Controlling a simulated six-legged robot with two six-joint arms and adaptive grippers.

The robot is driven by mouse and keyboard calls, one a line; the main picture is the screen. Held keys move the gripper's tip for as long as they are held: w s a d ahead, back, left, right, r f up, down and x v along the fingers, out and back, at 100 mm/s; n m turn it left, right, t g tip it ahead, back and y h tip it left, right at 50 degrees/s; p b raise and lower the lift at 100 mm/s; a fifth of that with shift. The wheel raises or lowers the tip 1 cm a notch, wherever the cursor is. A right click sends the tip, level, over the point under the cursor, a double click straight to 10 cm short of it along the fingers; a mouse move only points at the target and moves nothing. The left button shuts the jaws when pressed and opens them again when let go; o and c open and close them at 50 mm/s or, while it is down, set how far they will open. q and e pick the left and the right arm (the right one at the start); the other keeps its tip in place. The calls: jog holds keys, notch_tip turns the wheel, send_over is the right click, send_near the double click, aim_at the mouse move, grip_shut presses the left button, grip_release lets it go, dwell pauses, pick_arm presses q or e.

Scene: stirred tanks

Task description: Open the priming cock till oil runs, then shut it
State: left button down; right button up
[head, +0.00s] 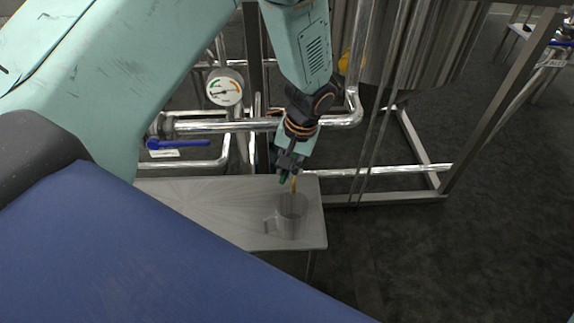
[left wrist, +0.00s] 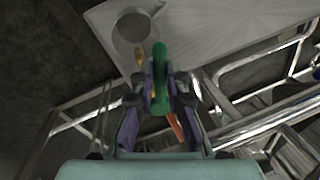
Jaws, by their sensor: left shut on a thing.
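My left gripper (head: 288,164) is shut on the green cock handle (head: 283,177), above the far side of the small metal table. In the left wrist view the green handle (left wrist: 160,70) lies lengthwise between the fingers (left wrist: 159,88). A grey metal jug (head: 291,217) stands upright on the table just below the gripper. An amber streak (head: 293,185) reaches down from beside the handle to the jug's mouth and looks like running oil. The jug (left wrist: 133,28) also shows in the left wrist view. The cock's body is mostly hidden by my gripper. My right gripper is out of view.
The small metal table (head: 190,205) is otherwise bare. Behind it run shiny pipes (head: 225,126) with a round gauge (head: 225,87) and a blue lever handle (head: 178,144). A metal frame (head: 418,145) stands to the right. The dark floor (head: 450,260) at right is clear.

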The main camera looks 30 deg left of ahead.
pick_arm(q)
jog(key=c, duration=1.3)
grip_release()
jog(key=shift+c, duration=0.2)
notch_tip(320, 180, up, 12)
jog(key=d, duration=0.2)
jog(key=shift+w+d+f, duration=0.15)
jog(key=shift+w+d, duration=0.05)
jog(key=s+f+m+h, duration=0.1)
jog(key=s+f, duration=0.4)
jog(key=f, duration=0.3)
jog(key=s+f+h, duration=0.1)
jog(key=s+f, duration=0.5)
jog(key=f, duration=0.2)
jog(key=s+f, duration=0.3)
jog(key=s, duration=0.6)
jog(key=s+f+m, duration=0.1)
jog(key=s+f, duration=0.2)
jog(key=s, duration=0.6)
jog(key=shift+a, duration=0.3)
